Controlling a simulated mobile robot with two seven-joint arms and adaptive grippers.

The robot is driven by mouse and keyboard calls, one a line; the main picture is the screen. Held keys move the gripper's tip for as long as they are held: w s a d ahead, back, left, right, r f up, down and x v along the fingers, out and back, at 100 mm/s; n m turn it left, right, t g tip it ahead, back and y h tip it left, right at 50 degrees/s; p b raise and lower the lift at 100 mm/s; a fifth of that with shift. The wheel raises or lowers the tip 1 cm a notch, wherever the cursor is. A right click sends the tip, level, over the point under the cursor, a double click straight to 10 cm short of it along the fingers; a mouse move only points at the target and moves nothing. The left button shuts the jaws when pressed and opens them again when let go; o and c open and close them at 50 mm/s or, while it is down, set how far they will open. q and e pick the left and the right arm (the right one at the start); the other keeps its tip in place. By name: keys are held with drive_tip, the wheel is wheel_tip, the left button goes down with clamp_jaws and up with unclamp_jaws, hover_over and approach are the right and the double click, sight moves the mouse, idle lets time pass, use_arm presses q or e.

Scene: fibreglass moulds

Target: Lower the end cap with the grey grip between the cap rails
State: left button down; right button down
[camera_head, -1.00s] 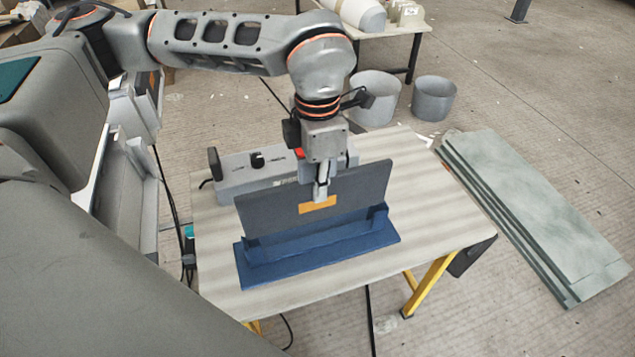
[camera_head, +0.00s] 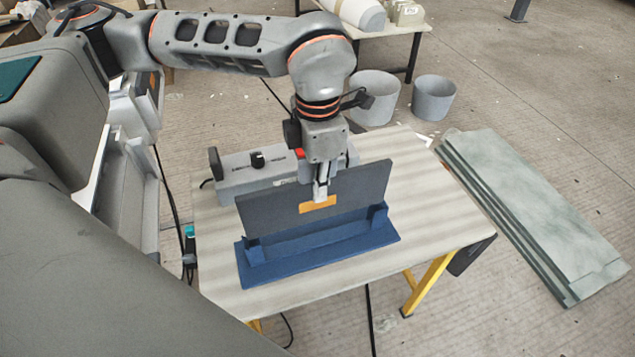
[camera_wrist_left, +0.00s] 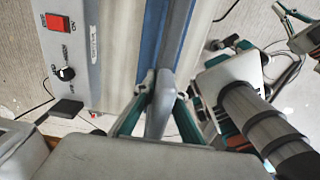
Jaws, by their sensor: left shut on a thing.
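The end cap (camera_head: 360,187) is an upright dark grey panel with an orange patch (camera_head: 318,205) near its upper middle. My left gripper (camera_head: 320,192) is over its top edge, shut on the grey grip. In the left wrist view the grey grip (camera_wrist_left: 165,88) sits between the fingers. The panel stands over a blue base (camera_head: 320,262) with raised cap rails (camera_head: 310,238). My right gripper is not clear; teal and grey parts (camera_wrist_left: 230,75) in the wrist view seem mine.
A grey control box (camera_head: 240,178) with a red switch and a black knob stands behind the panel on the table (camera_head: 430,215). The table's right part is bare. Green-grey boards (camera_head: 535,210) lie on the floor to the right, and two grey buckets (camera_head: 434,100) stand behind.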

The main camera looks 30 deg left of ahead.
drive_tip(key=shift+s+f, duration=0.1)
drive_tip(key=shift+s, duration=0.35)
drive_tip(key=shift+w+r, duration=0.2)
drive_tip(key=shift+w, duration=0.05)
idle(0.4)
use_arm(q)
drive_tip(key=shift+f, duration=0.25)
use_arm(e)
drive_tip(key=shift+w, duration=0.2)
use_arm(q)
drive_tip(key=shift+f, duration=0.2)
use_arm(e)
drive_tip(key=shift+f, duration=0.15)
use_arm(q)
drive_tip(key=shift+f+b, duration=0.3)
drive_tip(key=shift+f, duration=0.25)
use_arm(e)
drive_tip(key=shift+s+f, duration=0.7)
drive_tip(key=shift+s, duration=0.05)
use_arm(q)
drive_tip(key=shift+f, duration=0.35)
use_arm(e)
drive_tip(key=shift+f, duration=0.15)
use_arm(q)
drive_tip(key=shift+f+b, duration=0.3)
drive_tip(key=shift+f, duration=0.05)
use_arm(e)
drive_tip(key=shift+w, duration=0.35)
